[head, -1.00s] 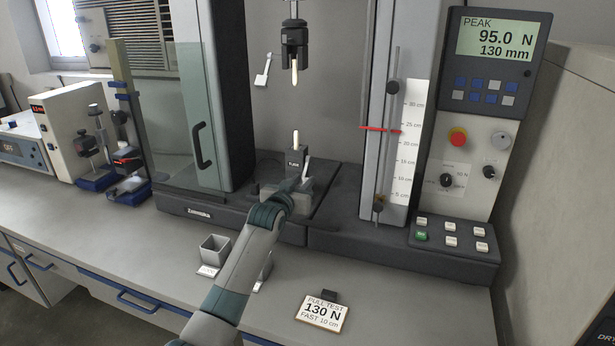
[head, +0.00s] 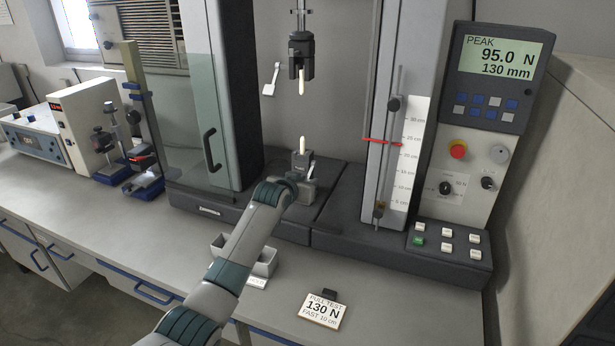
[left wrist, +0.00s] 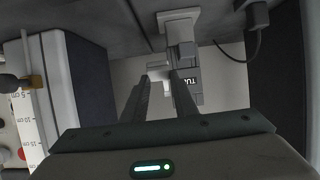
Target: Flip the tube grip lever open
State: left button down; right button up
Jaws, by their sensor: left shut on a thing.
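The tube grip (head: 301,161) is a dark block on the tester's base, with a pale tube stub (head: 302,145) standing upright in it. Its small white lever (head: 310,172) shows at the block's right side, tilted. My left gripper (head: 298,186) is low in front of the grip, its fingers mostly hidden by my wrist. In the left wrist view the fingers (left wrist: 162,78) reach the labelled grip block (left wrist: 193,78), with a pale piece between the tips that looks like the lever. My left gripper is shut on it. My right gripper is not in view.
An upper grip (head: 301,58) with a pale tube hangs above. A height scale (head: 412,150) with a red pointer and a button panel (head: 447,240) stand to the right. Grey bins (head: 262,262) and a test card (head: 322,309) lie in front. A glass door (head: 205,110) is at left.

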pick_arm(q)
jog(key=shift+w+d+r+g+y+p, duration=0.1)
jog(key=shift+r+g+y+p, duration=0.4)
jog(key=shift+r+g+p, duration=0.95)
jog(key=shift+w+r+g+y+p, duration=0.1)
jog(key=shift+r+g+y+p, duration=0.55)
jog(key=shift+g+p, duration=1.25)
jog(key=shift+r, duration=0.25)
jog(key=c, duration=1.7)
grip_release()
jog(key=shift+r, duration=0.15)
